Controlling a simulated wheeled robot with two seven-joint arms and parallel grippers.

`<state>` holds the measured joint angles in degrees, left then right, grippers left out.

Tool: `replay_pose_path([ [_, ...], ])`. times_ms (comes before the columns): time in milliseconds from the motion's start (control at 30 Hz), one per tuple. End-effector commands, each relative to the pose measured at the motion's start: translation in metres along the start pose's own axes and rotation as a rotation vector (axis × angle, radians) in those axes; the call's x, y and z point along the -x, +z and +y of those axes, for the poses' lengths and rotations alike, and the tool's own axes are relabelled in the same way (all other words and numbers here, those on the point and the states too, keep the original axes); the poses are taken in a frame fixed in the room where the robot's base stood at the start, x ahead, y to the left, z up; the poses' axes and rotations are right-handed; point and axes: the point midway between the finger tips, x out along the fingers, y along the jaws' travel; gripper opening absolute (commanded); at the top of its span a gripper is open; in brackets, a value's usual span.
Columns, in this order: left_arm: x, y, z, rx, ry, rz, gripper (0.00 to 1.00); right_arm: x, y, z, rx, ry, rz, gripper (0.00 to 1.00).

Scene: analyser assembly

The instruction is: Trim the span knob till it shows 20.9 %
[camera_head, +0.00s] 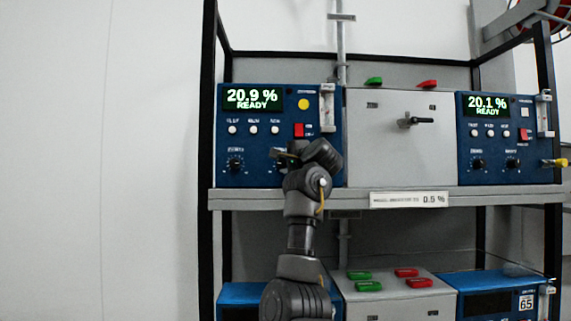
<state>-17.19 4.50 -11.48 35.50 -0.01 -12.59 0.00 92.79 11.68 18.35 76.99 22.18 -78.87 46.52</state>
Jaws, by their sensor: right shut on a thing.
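The left blue analyser (224,140) stands on the shelf, and its display (252,99) reads 20.9 % READY. My right gripper (281,156) is at the right-hand knob position low on its front panel, shut on a knob that it mostly hides. I take this to be the span knob; its label is too small to read. The left-hand knob (235,163) of the same panel is uncovered and apart from the gripper. My left gripper is not in view.
A second blue analyser (497,167) at the right reads 20.1 % READY. A grey cabinet (378,145) with a black handle (415,121) stands between them. A label on the shelf edge (408,200) shows 0.5 %. Black rack posts (207,150) flank the shelves.

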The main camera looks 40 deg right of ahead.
Motion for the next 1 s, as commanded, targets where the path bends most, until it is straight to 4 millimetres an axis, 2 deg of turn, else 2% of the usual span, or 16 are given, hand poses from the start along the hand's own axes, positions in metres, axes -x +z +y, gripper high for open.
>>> replay_pose_path([
  [367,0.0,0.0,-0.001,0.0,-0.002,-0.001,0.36,-0.001,0.001,0.001,0.004,0.004,-0.001,0.06],
  [400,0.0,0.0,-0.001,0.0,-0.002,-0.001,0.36,-0.001,0.001,0.001,0.004,0.004,-0.001,0.32],
  [533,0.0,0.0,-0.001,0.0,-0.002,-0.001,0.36,0.0,0.001,0.001,0.003,0.003,-0.001,0.49],
  [867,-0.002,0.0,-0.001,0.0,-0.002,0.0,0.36,0.002,0.0,0.001,0.002,0.001,0.001,0.5],
  [1000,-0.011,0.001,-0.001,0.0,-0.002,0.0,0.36,0.018,-0.002,0.003,0.004,-0.001,0.004,0.5],
])
